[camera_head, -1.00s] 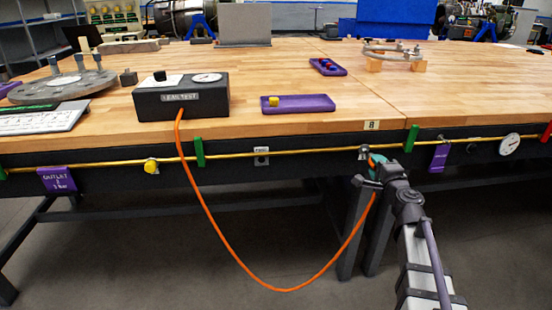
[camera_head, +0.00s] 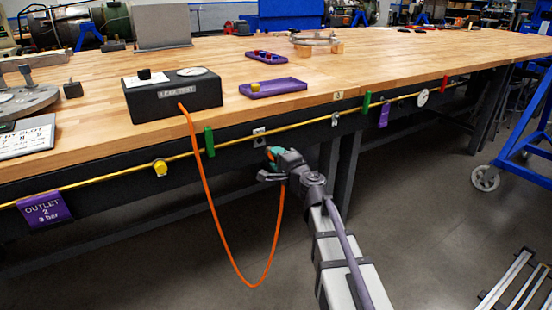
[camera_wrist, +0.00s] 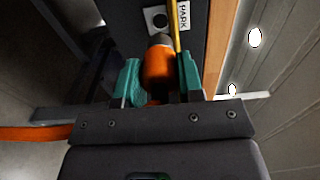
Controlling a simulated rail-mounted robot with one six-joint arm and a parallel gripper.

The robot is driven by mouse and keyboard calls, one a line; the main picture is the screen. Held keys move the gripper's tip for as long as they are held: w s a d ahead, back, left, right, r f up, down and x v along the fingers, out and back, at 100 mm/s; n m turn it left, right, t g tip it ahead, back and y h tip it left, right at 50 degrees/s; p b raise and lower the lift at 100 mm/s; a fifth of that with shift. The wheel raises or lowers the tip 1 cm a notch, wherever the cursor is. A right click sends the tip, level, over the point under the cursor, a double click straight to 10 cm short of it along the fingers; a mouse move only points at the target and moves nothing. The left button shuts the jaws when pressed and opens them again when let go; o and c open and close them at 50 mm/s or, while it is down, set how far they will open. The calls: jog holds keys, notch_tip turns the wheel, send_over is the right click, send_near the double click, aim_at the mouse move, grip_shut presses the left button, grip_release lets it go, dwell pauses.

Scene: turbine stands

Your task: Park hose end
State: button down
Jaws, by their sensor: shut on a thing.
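The orange hose (camera_head: 222,247) runs from the black leak test box (camera_head: 172,95) on the bench, hangs in a loop below the bench edge and rises to my gripper (camera_head: 272,154). In the wrist view my gripper (camera_wrist: 158,85) has its teal fingers shut on the orange hose end (camera_wrist: 158,66), whose grey tip points toward the bench's front rail. The PARK fitting (camera_wrist: 159,18), a light plate with a dark round hole, lies just beyond the tip. In the head view the PARK plate (camera_head: 259,137) is just above and left of my gripper. Whether the tip touches it cannot be told.
A yellow pipe (camera_head: 232,146) runs along the bench front, with a green handle (camera_head: 209,142), a yellow knob (camera_head: 160,168) and a gauge (camera_head: 423,97). A purple tray (camera_head: 272,88) sits on the bench top. A blue wheeled frame (camera_head: 520,140) stands at the right.

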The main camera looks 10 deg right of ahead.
jog(key=shift+w+d, duration=0.3)
jog(key=shift+w, duration=0.1)
jog(key=shift+x, duration=2.15)
jog(key=shift+w+a, duration=0.2)
jog(key=shift+w, duration=0.3)
jog(key=shift+w+a, duration=0.1)
jog(key=shift+w, duration=0.05)
jog(key=shift+w+a, duration=0.1)
jog(key=shift+w, duration=0.35)
